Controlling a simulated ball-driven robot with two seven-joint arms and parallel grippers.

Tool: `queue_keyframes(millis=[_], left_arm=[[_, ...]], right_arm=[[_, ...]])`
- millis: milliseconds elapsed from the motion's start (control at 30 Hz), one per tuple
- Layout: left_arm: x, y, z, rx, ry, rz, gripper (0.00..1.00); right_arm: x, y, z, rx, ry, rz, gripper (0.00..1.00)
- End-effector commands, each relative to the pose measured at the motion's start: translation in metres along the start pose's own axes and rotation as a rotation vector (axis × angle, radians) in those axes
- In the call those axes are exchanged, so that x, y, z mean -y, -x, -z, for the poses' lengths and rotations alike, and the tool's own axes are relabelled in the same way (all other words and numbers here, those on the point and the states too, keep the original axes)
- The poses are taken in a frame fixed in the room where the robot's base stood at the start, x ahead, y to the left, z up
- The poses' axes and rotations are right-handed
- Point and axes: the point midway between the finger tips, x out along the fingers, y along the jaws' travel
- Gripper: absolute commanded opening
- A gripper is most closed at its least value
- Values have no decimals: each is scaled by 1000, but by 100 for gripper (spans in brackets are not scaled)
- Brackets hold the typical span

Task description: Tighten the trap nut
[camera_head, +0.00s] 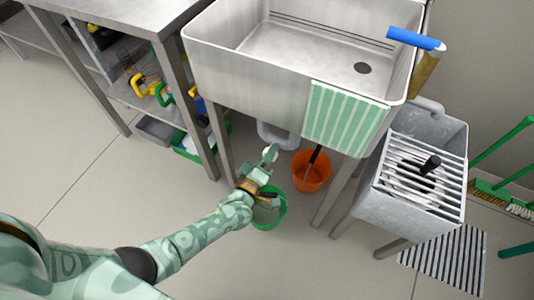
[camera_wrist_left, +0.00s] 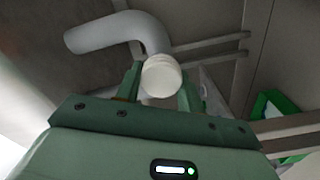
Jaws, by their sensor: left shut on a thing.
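The trap nut (camera_wrist_left: 161,77) is a pale white round collar on the drain piping under the sink. In the left wrist view it sits between the two fingers of my left gripper (camera_wrist_left: 160,88), which is shut on it. A grey curved trap pipe (camera_wrist_left: 118,32) bends away above and to the left of the nut. In the head view my left gripper (camera_head: 262,172) reaches under the sink's front edge beside the grey pipe (camera_head: 277,136), above a green bucket. The nut's threads are hidden. My right gripper is not in view.
The steel sink (camera_head: 255,92) overhangs the work area, with a striped green cloth (camera_head: 344,118) on its front. A green bucket (camera_head: 269,216) and an orange bucket (camera_head: 312,171) stand below. A steel shelf table (camera_head: 121,18) is left; a grated basin (camera_head: 411,213) is right.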

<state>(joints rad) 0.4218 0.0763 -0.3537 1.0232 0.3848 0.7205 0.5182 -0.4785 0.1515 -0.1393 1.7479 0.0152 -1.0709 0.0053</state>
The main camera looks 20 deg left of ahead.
Motion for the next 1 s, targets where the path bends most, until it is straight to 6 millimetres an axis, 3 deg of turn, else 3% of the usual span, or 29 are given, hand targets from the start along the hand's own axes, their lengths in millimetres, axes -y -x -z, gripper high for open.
queue_keyframes(millis=[300,833,867,900,933,1000], left_arm=[[1,2,-3,7,-118,3,15],[1,2,-4,8,-140,5,15],[1,2,-4,9,-140,5,44],[1,2,-4,8,-140,4,55],[1,2,-4,8,-140,4,60],[1,2,-3,6,-140,3,60]], right_arm=[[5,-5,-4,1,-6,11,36],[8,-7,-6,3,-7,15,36],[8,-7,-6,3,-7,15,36],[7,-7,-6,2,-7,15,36],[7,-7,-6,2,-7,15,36],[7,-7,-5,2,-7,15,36]])
